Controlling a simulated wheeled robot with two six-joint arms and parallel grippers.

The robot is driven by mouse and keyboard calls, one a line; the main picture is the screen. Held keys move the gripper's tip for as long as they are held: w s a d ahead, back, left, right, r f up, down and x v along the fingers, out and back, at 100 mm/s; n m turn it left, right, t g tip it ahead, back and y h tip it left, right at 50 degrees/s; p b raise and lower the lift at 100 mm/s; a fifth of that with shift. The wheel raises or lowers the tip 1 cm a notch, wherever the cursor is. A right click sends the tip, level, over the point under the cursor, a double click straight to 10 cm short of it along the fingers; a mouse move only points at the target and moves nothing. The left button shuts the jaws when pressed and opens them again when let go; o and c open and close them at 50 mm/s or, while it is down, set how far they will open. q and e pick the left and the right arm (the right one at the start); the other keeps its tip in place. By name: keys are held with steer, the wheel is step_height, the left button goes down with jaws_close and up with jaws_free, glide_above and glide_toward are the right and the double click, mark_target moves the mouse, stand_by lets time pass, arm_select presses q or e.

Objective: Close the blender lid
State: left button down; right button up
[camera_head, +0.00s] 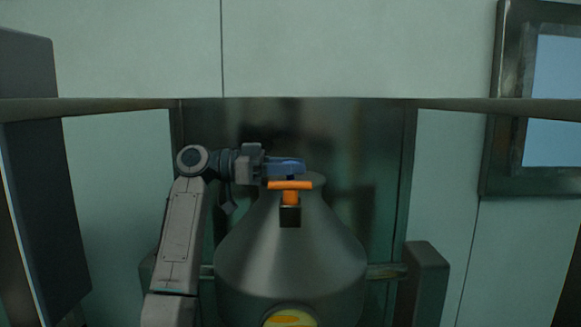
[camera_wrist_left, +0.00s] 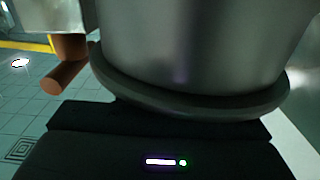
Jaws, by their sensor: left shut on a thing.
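The blender (camera_head: 290,250) is a grey metal vessel with a cone-shaped top, in the middle of the head view. An orange T-shaped handle (camera_head: 290,185) on a dark block sits at its top front. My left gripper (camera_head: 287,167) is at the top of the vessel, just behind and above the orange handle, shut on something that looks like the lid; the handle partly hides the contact. In the left wrist view a metal cylinder with a rounded rim (camera_wrist_left: 190,100) fills the middle, close to my gripper body. The orange handle (camera_wrist_left: 68,72) shows at its left. The fingertips are hidden there. My right gripper is not in view.
A metal frame with posts (camera_head: 410,180) and a crossbar (camera_head: 480,106) surrounds the vessel. A dark cabinet (camera_head: 45,180) stands at the left. A screen (camera_head: 555,100) hangs on the right wall. A yellow round part (camera_head: 290,317) is low on the vessel.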

arm_select(q)
steer(key=c, duration=1.1)
jaws_free()
steer(key=shift+f, duration=0.15)
steer(key=shift+o, duration=0.2)
steer(key=a, duration=1.1)
steer(key=shift+d, duration=0.1)
